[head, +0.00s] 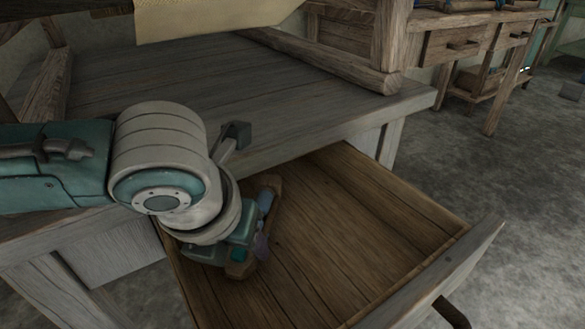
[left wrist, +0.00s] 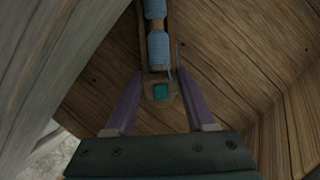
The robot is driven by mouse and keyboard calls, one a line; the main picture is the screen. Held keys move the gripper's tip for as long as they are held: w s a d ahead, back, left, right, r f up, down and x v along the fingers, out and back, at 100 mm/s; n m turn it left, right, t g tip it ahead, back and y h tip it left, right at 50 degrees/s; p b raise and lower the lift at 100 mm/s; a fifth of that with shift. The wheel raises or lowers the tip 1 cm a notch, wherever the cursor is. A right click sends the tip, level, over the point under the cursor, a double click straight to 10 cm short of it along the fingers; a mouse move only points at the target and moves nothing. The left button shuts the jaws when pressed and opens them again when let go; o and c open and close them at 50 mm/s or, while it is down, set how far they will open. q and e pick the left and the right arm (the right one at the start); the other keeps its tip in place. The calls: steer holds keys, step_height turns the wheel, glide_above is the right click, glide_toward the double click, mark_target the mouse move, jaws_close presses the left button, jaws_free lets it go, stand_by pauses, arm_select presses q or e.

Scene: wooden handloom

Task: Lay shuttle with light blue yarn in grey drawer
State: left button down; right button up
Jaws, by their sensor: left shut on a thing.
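The wooden shuttle (head: 272,184) with light blue yarn is inside the open grey drawer, near its left side and back. In the left wrist view the shuttle's light blue yarn (left wrist: 158,47) shows at the top, with a teal square on its near end. My left gripper (head: 262,243) reaches down into the drawer, its purple fingers shut on the near end of the shuttle. The drawer (head: 350,225) has a brown wooden floor and a grey front. I cannot tell if the shuttle touches that floor. My right gripper is not in view.
The grey bench top (head: 300,92) lies above and behind the drawer, with the loom's wooden frame (head: 345,65) on it. The drawer's middle and right are empty. Another wooden table (head: 470,42) with drawers stands at the back right.

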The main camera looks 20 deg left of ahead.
arm_select(q)
steer(key=shift+w+a+f+b, duration=0.1)
steer(key=shift+w+a+b, duration=0.2)
steer(key=shift+w+a, duration=0.5)
steer(key=shift+a+f+b, duration=0.25)
steer(key=shift+f+b, duration=0.05)
steer(key=shift+b, duration=0.05)
steer(key=shift+s+d+f, duration=0.1)
steer(key=shift+f, duration=0.15)
steer(key=shift+c, duration=1.2)
jaws_free()
steer(key=shift+f, duration=0.1)
